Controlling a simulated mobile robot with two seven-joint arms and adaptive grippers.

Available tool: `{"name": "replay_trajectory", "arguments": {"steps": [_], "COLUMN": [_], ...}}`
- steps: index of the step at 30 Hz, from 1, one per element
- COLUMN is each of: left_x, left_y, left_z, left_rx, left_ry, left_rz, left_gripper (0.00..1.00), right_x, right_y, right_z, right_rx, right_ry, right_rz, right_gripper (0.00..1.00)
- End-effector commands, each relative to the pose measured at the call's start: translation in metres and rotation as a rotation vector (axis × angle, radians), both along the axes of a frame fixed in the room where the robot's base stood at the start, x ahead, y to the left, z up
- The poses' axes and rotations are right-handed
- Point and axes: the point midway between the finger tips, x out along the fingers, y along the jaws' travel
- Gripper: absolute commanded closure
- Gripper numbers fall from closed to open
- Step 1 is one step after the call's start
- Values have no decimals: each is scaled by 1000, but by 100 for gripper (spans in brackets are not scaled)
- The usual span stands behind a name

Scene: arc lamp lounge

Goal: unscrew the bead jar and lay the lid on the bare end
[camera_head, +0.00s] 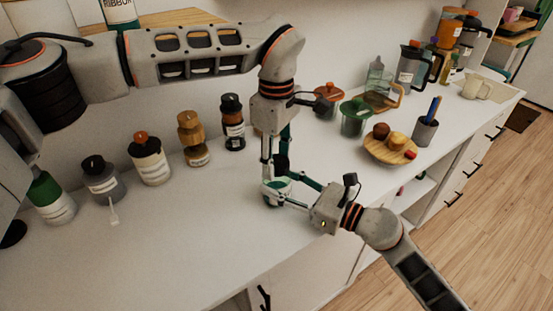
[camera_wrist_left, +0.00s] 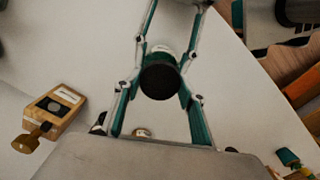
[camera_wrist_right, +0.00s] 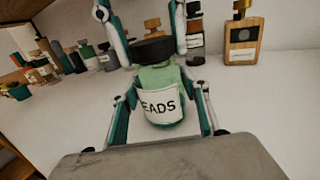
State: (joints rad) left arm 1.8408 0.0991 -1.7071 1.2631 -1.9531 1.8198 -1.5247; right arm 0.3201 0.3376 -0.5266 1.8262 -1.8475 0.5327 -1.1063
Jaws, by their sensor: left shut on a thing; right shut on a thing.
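The bead jar (camera_wrist_right: 163,112) is green, with a white label reading "EADS" in the right wrist view. It stands upright on the white counter, and in the head view (camera_head: 270,199) the fingers partly hide it. Its black lid (camera_wrist_right: 152,50) sits at the jar's top; I cannot tell how far it is turned. The lid also shows from above in the left wrist view (camera_wrist_left: 160,82). My left gripper (camera_head: 273,172) reaches down from above and is shut on the lid. My right gripper (camera_head: 278,192) comes from the right and is shut on the jar body.
Several bottles and jars, such as a black-capped one (camera_head: 233,122), line the back wall. A wooden plate with knobs (camera_head: 372,152), a grey cup (camera_head: 426,131) and a green jar (camera_head: 354,117) stand to the right. The counter (camera_head: 150,255) is bare at front left.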

Motion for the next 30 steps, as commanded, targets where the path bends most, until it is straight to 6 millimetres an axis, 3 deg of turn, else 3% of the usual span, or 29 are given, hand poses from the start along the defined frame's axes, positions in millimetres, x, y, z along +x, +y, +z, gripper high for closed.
{"name": "replay_trajectory", "arguments": {"steps": [30], "left_x": [0], "left_y": [0], "left_z": [1], "left_rx": [1], "left_ry": [1], "left_rz": [1868], "left_gripper": [86], "right_x": [0], "right_y": [0], "right_z": [0], "right_rx": [0], "right_ry": [0], "right_rz": [0], "right_gripper": [100]}}
